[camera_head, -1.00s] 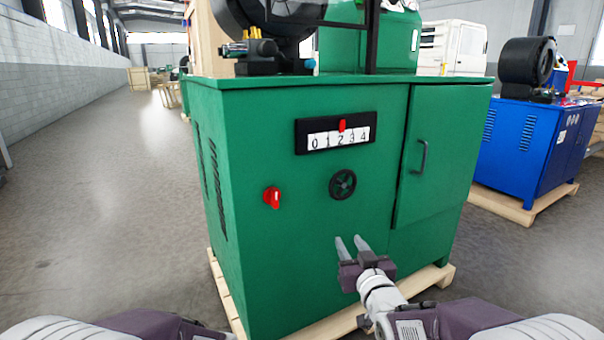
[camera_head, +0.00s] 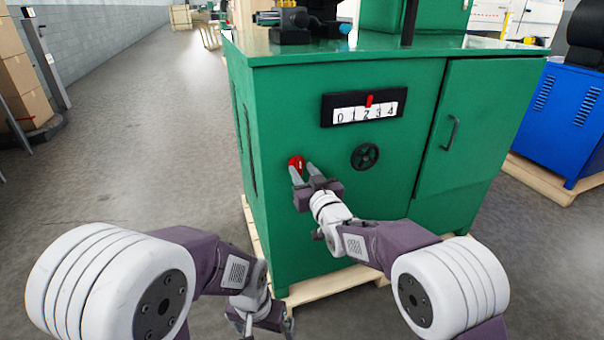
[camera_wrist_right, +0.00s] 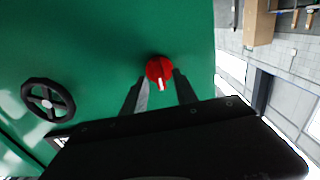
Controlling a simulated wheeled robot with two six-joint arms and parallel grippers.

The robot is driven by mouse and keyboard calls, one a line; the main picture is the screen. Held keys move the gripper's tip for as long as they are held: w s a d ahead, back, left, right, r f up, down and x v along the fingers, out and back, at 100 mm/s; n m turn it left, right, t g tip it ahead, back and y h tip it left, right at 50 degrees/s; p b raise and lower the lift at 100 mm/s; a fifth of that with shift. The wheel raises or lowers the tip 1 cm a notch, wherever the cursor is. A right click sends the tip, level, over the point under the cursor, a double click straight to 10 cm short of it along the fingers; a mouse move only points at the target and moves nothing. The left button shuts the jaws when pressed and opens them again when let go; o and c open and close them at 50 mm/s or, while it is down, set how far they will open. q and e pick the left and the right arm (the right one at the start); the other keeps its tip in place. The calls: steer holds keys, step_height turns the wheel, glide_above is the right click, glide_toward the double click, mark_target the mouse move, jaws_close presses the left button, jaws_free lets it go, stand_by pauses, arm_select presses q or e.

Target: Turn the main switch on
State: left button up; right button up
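The main switch is a red rotary knob (camera_head: 296,162) on the left part of the green cabinet's front. In the right wrist view the red knob (camera_wrist_right: 159,69) has a white mark on its handle. My right gripper (camera_head: 296,172) is open at the knob, and in the right wrist view its fingers (camera_wrist_right: 159,86) stand on either side of it. I cannot tell whether they touch it. My left gripper (camera_head: 262,326) hangs low, in front of the cabinet's lower left, and its fingers look apart.
The green cabinet (camera_head: 300,95) stands on a wooden pallet (camera_head: 330,285). A black handwheel (camera_head: 365,157) and a number scale (camera_head: 362,107) with a red pointer sit right of the knob. A blue machine (camera_head: 570,125) stands at right. Open floor (camera_head: 130,150) lies at left.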

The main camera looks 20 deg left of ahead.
steer(key=shift+w+a, duration=0.35)
steer(key=shift+w, duration=0.15)
steer(key=shift+c, duration=0.3)
jaws_close()
